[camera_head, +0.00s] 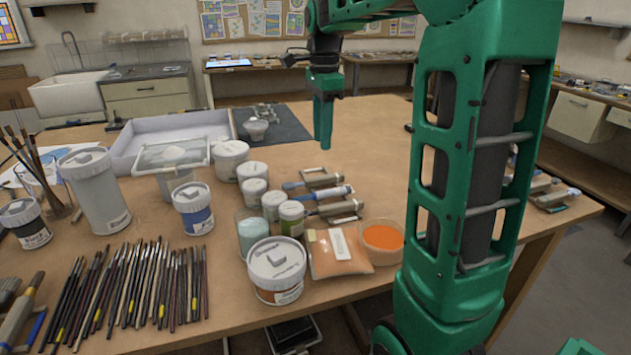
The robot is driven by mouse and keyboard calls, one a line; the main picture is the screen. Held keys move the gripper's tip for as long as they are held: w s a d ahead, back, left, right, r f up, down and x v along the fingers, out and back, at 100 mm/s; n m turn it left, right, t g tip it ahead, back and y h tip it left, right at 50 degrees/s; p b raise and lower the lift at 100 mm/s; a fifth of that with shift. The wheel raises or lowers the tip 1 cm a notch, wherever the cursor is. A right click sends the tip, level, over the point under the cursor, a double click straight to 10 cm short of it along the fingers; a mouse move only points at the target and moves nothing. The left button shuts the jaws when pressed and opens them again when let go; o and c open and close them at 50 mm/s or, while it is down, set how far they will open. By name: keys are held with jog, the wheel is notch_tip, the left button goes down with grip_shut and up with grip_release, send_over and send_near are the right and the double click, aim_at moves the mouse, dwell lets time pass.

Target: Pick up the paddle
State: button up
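I cannot make out for certain which thing is the paddle. Several hand tools with blue, white and wooden parts (333,192) lie on the table right of the paint pots, and they are too small to tell apart. My gripper (324,145) hangs pointing down above the middle of the table, beyond these tools and apart from them. Its green fingers are seen edge-on, so any gap between them is hidden. Nothing shows held in it.
White pots, including a large one (277,270), stand at the table's (375,120) near and middle parts. Many brushes (130,290) lie at near left. An orange bowl (381,240) and packet (338,252) sit near my arm. A white tray (160,128) is behind. Mid-right tabletop is clear.

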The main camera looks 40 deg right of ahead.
aim_at(320, 177)
jog(key=shift+o, duration=1)
jog(key=shift+w+a, duration=0.1)
jog(key=shift+a, duration=0.15)
notch_tip(320, 177, down, 11)
jog(key=shift+r, duration=0.1)
grip_shut()
